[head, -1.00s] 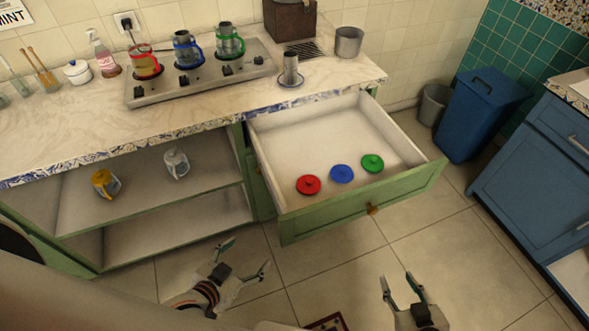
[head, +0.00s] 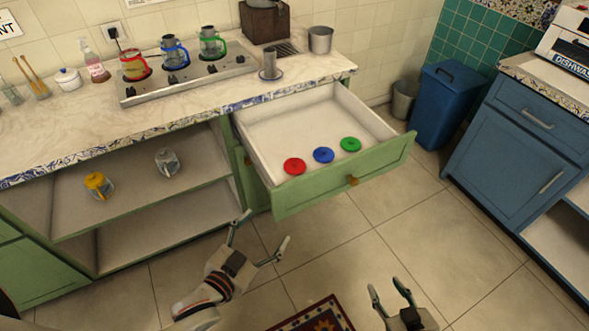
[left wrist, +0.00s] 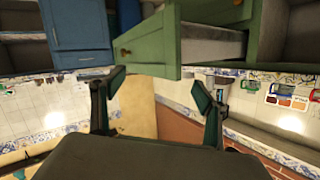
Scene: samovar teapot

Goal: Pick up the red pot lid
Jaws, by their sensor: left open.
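The red pot lid (head: 294,166) lies in the open drawer (head: 285,119), near its front left corner in the head view. A blue lid (head: 323,155) and a green lid (head: 350,144) lie in a row to its right. My left gripper (head: 262,236) is open and empty, in front of the drawer and below the red lid in the picture. My right gripper (head: 388,289) is further right, with its fingers apart and nothing between them. The left wrist view shows my left gripper's spread fingers (left wrist: 163,90) and the green drawer front (left wrist: 155,48); no lid shows there.
Several glass pots stand on the stove (head: 185,76) on the counter. A blue bin (head: 446,105) stands right. Floor in front is clear except a rug (head: 316,318).

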